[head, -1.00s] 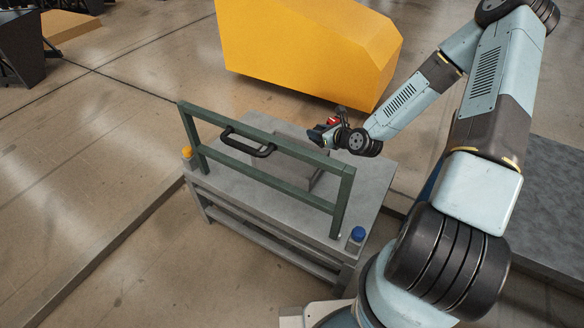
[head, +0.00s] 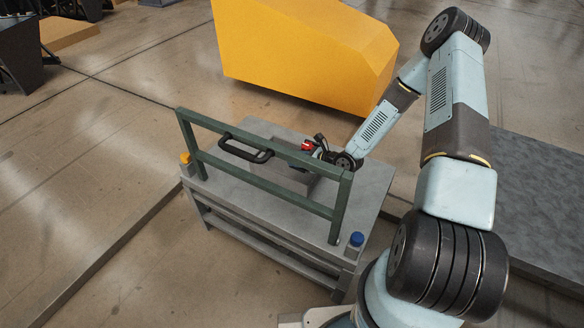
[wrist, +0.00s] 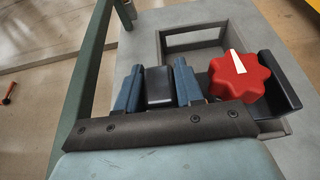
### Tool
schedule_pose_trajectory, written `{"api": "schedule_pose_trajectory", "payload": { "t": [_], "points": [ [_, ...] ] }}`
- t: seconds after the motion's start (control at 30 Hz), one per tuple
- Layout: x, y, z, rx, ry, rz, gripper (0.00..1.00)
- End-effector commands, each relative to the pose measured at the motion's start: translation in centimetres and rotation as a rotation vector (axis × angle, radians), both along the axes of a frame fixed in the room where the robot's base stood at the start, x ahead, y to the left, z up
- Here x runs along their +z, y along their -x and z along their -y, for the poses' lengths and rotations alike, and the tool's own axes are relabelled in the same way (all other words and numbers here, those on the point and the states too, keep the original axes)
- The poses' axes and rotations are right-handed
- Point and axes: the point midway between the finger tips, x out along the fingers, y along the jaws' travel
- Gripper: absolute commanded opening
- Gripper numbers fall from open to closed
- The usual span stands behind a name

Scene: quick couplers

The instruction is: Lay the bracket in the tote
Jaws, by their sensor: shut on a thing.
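My gripper (wrist: 160,78) shows in the wrist view with its two blue jaws closed on a dark block, which I take to be the bracket (wrist: 159,90). A red star knob (wrist: 238,78) with a white pointer sits just right of the jaws, beside another dark piece. I cannot tell if these join the held block. The grey tote (wrist: 162,48) lies below, its rim around and partly behind the knob. In the head view my gripper (head: 302,157) is low behind the green frame's top bar, which partly hides it and the tote.
A green frame (head: 343,205) with a black handle (head: 240,153) stands along the near side of the grey table (head: 215,183), close to my gripper. A blue-capped item (head: 356,240) and an orange-capped item (head: 185,158) stand at the table's ends. A large yellow block (head: 300,50) stands behind.

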Motion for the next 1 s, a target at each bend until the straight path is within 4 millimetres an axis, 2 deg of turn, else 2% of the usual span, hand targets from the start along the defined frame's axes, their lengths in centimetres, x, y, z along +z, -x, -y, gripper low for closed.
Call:
{"api": "schedule_pose_trajectory", "payload": {
  "t": [0.2, 0.37, 0.57, 0.83, 1.0],
  "points": [
    [-3.5, -2.7, -1.3, 0.003, 0.001, 0.001, 0.00],
    [-5.0, -4.0, -1.8, 0.001, -0.001, 0.002, 0.00],
    [-5.7, -4.6, -1.9, 0.000, 0.000, 0.002, 0.00],
    [-8.8, -4.8, -2.0, 0.000, -0.001, -0.001, 0.00],
    [-9.1, -4.8, -2.0, -0.001, -0.001, 0.001, 0.00]
  ]
}}
